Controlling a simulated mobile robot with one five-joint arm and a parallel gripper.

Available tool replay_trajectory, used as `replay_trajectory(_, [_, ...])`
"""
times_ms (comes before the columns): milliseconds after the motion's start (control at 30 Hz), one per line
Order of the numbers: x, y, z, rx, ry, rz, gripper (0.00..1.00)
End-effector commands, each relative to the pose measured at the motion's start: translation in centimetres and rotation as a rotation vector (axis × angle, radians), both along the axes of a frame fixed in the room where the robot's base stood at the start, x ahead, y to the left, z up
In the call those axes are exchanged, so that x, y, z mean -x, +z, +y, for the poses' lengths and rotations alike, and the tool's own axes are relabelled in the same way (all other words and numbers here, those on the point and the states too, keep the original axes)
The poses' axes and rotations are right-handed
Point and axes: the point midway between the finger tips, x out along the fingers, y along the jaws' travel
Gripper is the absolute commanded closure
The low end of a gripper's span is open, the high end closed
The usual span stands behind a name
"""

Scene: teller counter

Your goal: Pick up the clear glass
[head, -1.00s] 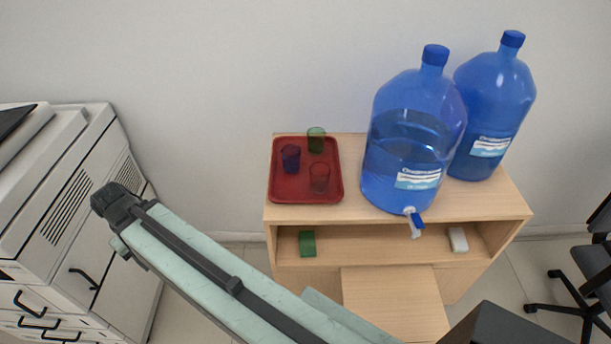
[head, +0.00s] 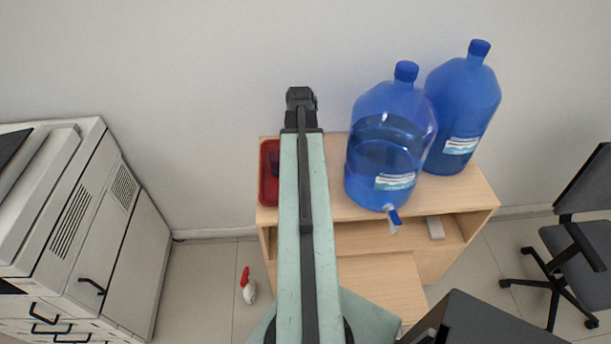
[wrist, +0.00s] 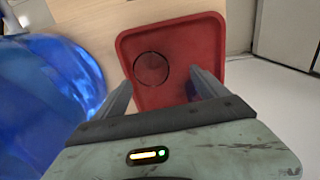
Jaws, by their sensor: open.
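The clear glass (wrist: 152,68) shows in the wrist view as a faint round outline on the red tray (wrist: 205,38), seen from above, toward the tray's upper left. In the head view my arm hides it. My gripper (wrist: 160,90) is open and empty, its two fingers apart on either side below the glass in the picture, not around it. In the head view my gripper (head: 301,97) is high over the tray's back side, with the tray (head: 268,193) mostly covered. The blue glass (head: 275,166) partly shows left of my arm. The green glass is hidden.
A large blue water bottle (head: 385,165) with a tap stands close right of the tray; another bottle (head: 463,110) is behind it. The wooden cabinet (head: 440,200) carries them. A printer (head: 75,205) is at left, a spray bottle (head: 247,288) on the floor, an office chair (head: 575,240) at right.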

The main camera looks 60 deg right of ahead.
Motion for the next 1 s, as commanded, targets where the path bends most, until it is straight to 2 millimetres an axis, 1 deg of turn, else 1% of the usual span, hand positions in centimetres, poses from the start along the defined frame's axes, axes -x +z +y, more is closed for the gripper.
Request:
replay_trajectory(33, [0.8,0.3,-0.7,0.0,-0.016,0.0,0.17])
replay_trajectory(100, [1.2,0.3,-1.0,0.0,-0.024,0.0,0.17])
replay_trajectory(233, [1.2,-0.4,-0.9,0.0,-0.023,0.0,0.17])
replay_trajectory(400, [1.2,-2.6,-0.9,0.0,-0.023,0.0,0.17])
replay_trajectory(600, [1.1,-2.8,-0.8,0.0,-0.022,0.0,0.17])
replay_trajectory(667, [1.1,-3.5,-0.8,0.0,-0.022,0.0,0.17])
replay_trajectory(900, [1.3,-7.6,-0.6,0.0,-0.021,0.0,0.17])
replay_trajectory(1000, [1.3,-8.0,-0.6,0.0,-0.021,0.0,0.17])
